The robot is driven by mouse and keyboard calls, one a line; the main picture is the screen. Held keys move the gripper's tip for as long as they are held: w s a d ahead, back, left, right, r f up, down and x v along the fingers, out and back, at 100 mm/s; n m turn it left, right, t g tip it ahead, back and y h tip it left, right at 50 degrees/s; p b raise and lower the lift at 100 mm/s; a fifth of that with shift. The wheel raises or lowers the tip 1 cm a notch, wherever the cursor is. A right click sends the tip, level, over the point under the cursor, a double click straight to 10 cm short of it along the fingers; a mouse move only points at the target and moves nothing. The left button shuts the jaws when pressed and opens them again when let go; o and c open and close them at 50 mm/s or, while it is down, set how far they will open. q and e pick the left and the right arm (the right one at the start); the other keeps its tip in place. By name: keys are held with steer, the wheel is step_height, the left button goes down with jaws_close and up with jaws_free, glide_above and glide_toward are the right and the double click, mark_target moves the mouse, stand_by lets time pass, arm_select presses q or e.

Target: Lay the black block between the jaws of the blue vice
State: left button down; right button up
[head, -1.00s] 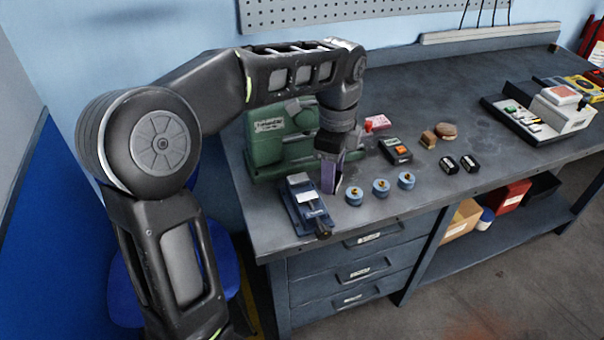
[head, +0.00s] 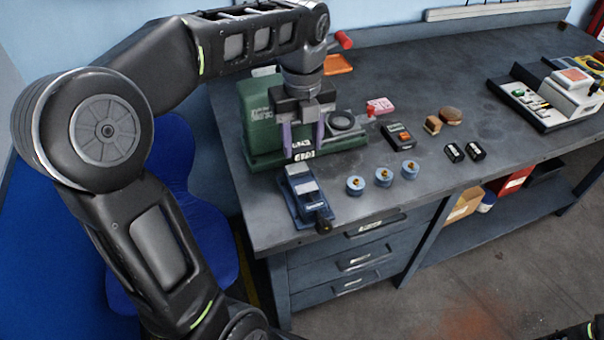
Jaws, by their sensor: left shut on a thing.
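The blue vice (head: 309,202) stands near the front left edge of the bench, its handle towards the front. My left gripper (head: 303,148) points down just beyond and above the vice's far end, in front of the green machine. Its two purple fingers are shut on a black block with white labels (head: 303,156). The block looks held clear of the vice; its exact height is hard to tell. Two similar black blocks, one (head: 454,152) and another (head: 476,151), lie further right on the bench. My right gripper does not show.
The green machine (head: 259,124) stands close behind the gripper. Several blue round pieces (head: 383,177) sit right of the vice. A black-and-orange meter (head: 399,137), brown blocks (head: 433,125) and a red-and-white box (head: 379,105) lie beyond.

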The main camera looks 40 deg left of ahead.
mark_target(302, 158)
arm_select(q)
steer(key=shift+f, duration=2.35)
steer(key=shift+f, duration=1.9)
steer(key=c, duration=0.7)
jaws_free()
steer(key=shift+f, duration=0.15)
step_height(302, 158, up, 12)
steer(key=shift+r+p, duration=0.2)
steer(key=shift+p, duration=0.4)
